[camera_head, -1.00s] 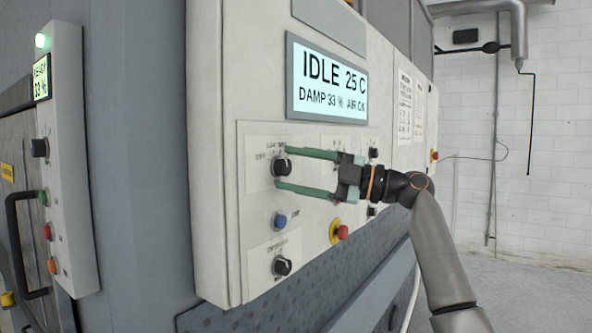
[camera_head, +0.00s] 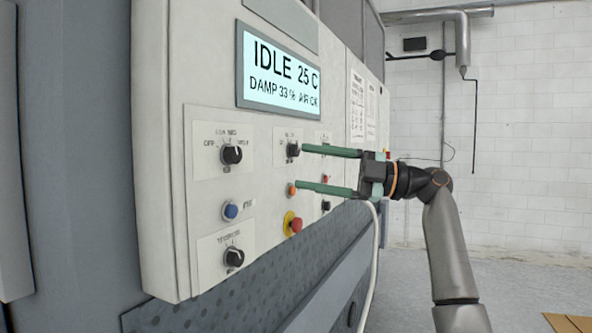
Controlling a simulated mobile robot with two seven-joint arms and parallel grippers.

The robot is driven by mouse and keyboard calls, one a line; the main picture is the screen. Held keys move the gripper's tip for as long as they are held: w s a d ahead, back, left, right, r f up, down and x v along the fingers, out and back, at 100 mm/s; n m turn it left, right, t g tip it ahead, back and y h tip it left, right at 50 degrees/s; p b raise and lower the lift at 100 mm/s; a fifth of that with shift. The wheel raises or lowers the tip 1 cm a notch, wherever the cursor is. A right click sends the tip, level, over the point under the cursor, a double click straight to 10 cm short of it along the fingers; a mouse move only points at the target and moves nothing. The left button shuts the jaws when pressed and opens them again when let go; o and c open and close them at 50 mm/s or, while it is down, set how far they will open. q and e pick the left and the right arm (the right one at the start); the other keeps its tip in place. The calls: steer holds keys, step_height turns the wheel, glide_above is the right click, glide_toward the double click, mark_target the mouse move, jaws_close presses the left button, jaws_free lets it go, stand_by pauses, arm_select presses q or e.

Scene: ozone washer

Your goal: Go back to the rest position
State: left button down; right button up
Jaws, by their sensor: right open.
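My right gripper (camera_head: 299,168) is open, with two green fingers pointing left toward the control panel (camera_head: 211,258). Nothing shows between its fingers. In the picture its upper fingertip overlaps the edge of a black knob (camera_head: 292,149) and its lower one lies beside an orange button (camera_head: 291,189); I cannot tell whether it touches either. A black rotary knob (camera_head: 232,155) at the upper left of the panel stands clear of the fingers. The display (camera_head: 279,74) reads IDLE 25 C, DAMP 33 %. My left gripper is not in view.
A blue button (camera_head: 231,211), a lower black knob (camera_head: 233,257) and a red emergency button (camera_head: 295,225) stick out from the panel. A pale hose (camera_head: 374,270) hangs below my right gripper. Open grey floor (camera_head: 520,285) and a white brick wall (camera_head: 530,130) lie at the right.

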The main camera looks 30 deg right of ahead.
stand_by(0.5)
steer(key=w+a+f+m+t+h, duration=0.1)
steer(key=w+f+m+h, duration=0.25)
steer(key=f, duration=0.65)
steer(key=w+a+f+m+t+h, duration=0.15)
steer(key=w+f+m, duration=0.25)
steer(key=f, duration=0.6)
step_height(320, 180, down, 24)
steer(key=s+a+m+g+h+p, duration=0.1)
steer(key=s+a+m+g+h, duration=0.15)
steer(key=m+h, duration=0.35)
steer(key=s+a+f+m+h, duration=0.1)
steer(key=s+a+f+m, duration=0.15)
steer(key=s+f, duration=0.6)
steer(key=s+a+f+m+h, duration=0.1)
steer(key=s+f+m, duration=0.2)
steer(key=s+f, duration=0.55)
steer(key=s+a+f+m, duration=0.2)
steer(key=s+f, duration=0.1)
steer(key=s, duration=0.5)
steer(key=s+a+f+m+h+p, duration=0.1)
steer(key=s+f, duration=0.3)
steer(key=s, duration=0.4)
steer(key=shift+s+a+f+m+g, duration=0.15)
steer(key=shift+a+f+m+g, duration=0.15)
steer(key=shift+a+m, duration=0.25)
